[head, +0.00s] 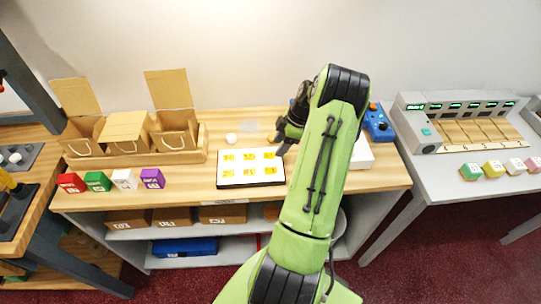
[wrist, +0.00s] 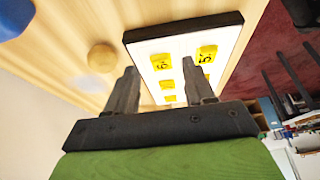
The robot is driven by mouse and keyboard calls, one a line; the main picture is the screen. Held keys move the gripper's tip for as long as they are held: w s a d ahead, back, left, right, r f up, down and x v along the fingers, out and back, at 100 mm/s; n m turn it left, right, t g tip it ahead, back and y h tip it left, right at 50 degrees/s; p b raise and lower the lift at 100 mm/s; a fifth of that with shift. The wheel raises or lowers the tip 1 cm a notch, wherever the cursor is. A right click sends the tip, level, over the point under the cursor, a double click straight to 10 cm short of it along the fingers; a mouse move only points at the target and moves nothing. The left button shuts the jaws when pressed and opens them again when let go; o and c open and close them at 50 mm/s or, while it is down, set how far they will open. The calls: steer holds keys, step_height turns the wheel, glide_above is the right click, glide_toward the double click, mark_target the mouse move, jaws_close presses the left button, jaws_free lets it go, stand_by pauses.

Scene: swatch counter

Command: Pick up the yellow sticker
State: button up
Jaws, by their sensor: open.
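Several yellow stickers lie on a white board with a dark edge (head: 281,182) on the wooden counter. In the head view they form two rows, one of them a yellow sticker (head: 249,157) in the back row. In the wrist view, a yellow sticker (wrist: 207,54) and another yellow sticker (wrist: 161,62) with dark marks show beyond my fingers, with more partly hidden behind the right finger. My gripper (wrist: 160,82) is open and empty, its fingers apart, near the board's right back corner in the head view (head: 280,135). I cannot tell its height above the board.
A round knob-like thing (head: 231,138) stands behind the board. Red, green, white and purple (head: 152,178) blocks stand at the left, before cardboard boxes (head: 125,130). A blue device (head: 378,122) and a white box (head: 362,153) are at the right. Bare wood lies left of the board.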

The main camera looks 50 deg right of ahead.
steer(key=x, duration=0.2)
steer(key=shift+w+a+f, duration=0.1)
steer(key=shift+w+f, duration=0.05)
steer(key=shift+f, duration=0.2)
steer(key=shift+r, duration=0.1)
steer(key=c, duration=0.9)
steer(key=shift+o, duration=0.2)
step_height(320, 180, up, 14)
steer(key=p, duration=0.4)
